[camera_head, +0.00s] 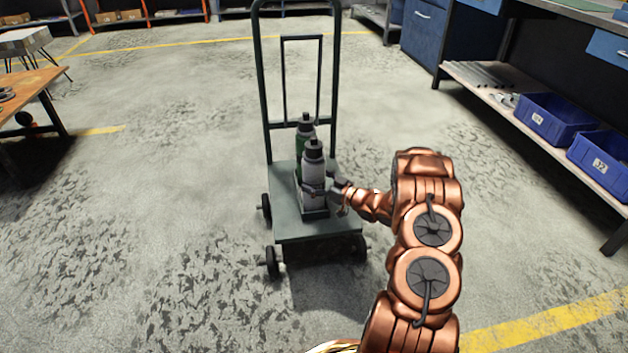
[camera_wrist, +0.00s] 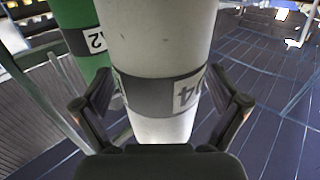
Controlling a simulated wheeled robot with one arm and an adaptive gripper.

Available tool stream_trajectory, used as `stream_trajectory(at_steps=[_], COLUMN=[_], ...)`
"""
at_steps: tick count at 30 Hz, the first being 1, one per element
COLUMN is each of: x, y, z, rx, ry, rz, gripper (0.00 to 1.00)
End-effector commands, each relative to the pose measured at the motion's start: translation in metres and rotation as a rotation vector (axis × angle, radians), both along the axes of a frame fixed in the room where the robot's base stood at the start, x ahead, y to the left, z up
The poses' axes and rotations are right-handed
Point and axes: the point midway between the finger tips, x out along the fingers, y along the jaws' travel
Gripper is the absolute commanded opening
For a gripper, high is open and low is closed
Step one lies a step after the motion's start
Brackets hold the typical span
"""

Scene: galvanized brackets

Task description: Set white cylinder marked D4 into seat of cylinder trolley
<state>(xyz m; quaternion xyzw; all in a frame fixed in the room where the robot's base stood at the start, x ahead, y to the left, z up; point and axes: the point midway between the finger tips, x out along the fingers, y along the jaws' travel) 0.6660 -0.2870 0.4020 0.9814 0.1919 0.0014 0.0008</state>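The white cylinder marked D4 (camera_head: 313,172) has a dark cap and grey band, and stands upright over the deck of the cylinder trolley (camera_head: 290,232). In the wrist view the white cylinder (camera_wrist: 155,45) fills the middle, its label partly visible and turned upside down. My gripper (camera_head: 322,190) reaches it from the right; in the wrist view my gripper's fingers (camera_wrist: 161,88) lie against both sides at the band. A dark seat (camera_head: 314,213) shows at its foot; I cannot tell whether the base is fully down in it.
A green cylinder (camera_head: 303,130) stands just behind the white one, and its label ending in 2 shows in the wrist view (camera_wrist: 82,35). The trolley's tall handle (camera_head: 263,90) rises behind. Blue bins (camera_head: 555,118) sit on a right-hand shelf.

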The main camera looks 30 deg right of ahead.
Motion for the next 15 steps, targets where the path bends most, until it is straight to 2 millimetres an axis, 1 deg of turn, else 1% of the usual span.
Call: stream_trajectory(at_steps=[10,13,15], x=[-0.002,-0.008,-0.016], y=[0.000,-0.003,-0.007], z=[-0.002,-0.002,-0.002], rx=[0.001,0.001,0.001], ry=[0.004,0.004,0.004], rz=[0.001,0.000,-0.002], gripper=[1.00,1.00,1.00])
